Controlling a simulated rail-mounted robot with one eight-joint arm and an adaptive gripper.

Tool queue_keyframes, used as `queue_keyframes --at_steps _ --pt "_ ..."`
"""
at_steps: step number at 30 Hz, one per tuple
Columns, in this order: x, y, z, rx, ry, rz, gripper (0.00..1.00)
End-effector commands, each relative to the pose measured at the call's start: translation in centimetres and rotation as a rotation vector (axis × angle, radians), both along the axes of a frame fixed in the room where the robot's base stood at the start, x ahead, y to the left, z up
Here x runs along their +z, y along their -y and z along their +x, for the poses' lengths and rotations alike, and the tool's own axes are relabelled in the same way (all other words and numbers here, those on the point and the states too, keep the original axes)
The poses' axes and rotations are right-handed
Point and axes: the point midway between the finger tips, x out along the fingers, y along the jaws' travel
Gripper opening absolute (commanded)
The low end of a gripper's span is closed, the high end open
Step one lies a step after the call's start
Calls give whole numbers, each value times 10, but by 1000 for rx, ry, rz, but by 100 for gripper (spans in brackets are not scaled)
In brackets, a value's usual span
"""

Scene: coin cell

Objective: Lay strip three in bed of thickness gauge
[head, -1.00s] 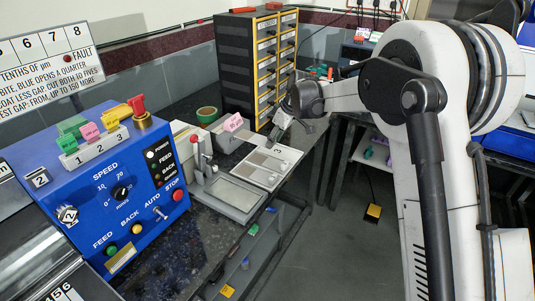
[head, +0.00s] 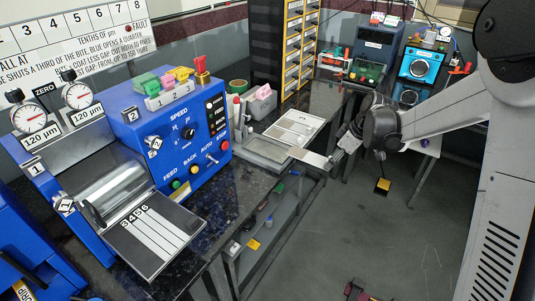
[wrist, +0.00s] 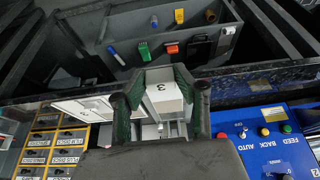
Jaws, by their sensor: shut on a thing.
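Strip three is a pale strip (head: 313,158) in the head view, and its "3" label (wrist: 163,88) shows in the wrist view. My gripper (head: 335,157) is shut on its right end, with a green-padded finger on either side in the wrist view. The strip points left from my gripper towards the thickness gauge. The gauge's grey bed (head: 267,151) lies left of the strip, at the bench edge. The strip's far end appears close to the bed's right edge; I cannot tell whether it touches or overlaps.
A white board with grey patches (head: 305,119) lies behind the gauge. The blue coater (head: 165,130) stands left, with more numbered strips on its front plate (head: 150,238). A drawer cabinet (head: 293,50) stands behind. Open floor lies right of the bench.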

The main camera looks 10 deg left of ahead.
Motion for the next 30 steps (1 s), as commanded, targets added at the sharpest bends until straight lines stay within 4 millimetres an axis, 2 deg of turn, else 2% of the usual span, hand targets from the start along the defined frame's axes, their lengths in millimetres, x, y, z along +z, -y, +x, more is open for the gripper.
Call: queue_keyframes --at_steps 18,21,30 --pt "0 -122 60 3 0 0 12" --pt "0 -136 66 3 0 0 12" --pt "0 -153 75 3 0 -1 12"
